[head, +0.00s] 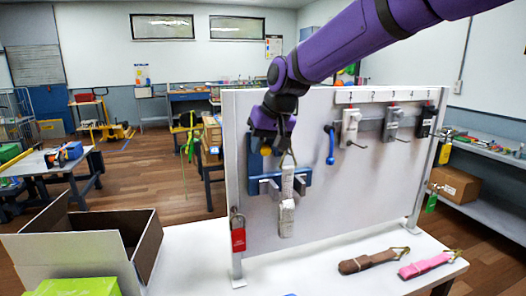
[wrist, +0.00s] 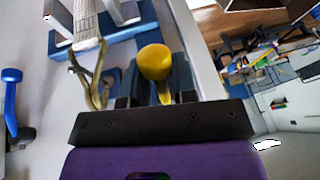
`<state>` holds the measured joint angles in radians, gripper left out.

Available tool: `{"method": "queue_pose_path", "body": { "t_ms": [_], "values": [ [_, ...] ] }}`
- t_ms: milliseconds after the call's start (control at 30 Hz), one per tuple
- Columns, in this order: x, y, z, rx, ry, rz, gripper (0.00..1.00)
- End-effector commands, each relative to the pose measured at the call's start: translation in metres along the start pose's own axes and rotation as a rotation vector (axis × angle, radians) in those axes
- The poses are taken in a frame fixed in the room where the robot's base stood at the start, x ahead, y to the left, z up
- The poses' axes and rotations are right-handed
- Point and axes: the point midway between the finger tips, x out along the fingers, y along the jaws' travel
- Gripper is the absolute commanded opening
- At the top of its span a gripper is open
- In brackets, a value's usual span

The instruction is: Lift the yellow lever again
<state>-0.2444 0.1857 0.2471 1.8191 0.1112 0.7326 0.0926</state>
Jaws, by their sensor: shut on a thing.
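The yellow lever (wrist: 155,62) has a round knob and sits between my fingers in the wrist view. In the head view a little of its yellow (head: 265,151) shows under my gripper. My gripper (wrist: 157,90) is shut on the lever, in front of the blue plate (head: 261,170) on the upright white board. The lower part of the lever is partly hidden by the fingers.
Brown (head: 373,261) and pink (head: 428,265) straps lie on the table. An open box (head: 75,250) stands left.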

Motion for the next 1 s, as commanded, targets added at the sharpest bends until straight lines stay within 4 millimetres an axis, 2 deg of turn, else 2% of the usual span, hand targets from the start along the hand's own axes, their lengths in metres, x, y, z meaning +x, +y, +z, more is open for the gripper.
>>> {"method": "queue_pose_path", "body": {
  "t_ms": [400,967,1000],
  "values": [
    [-0.011,-0.002,-0.008,0.038,-0.191,0.0,0.0],
    [-0.012,-0.002,-0.009,0.044,-0.22,0.0,0.0],
    [-0.012,-0.002,-0.009,0.044,-0.22,0.0,0.3]
  ]
}}
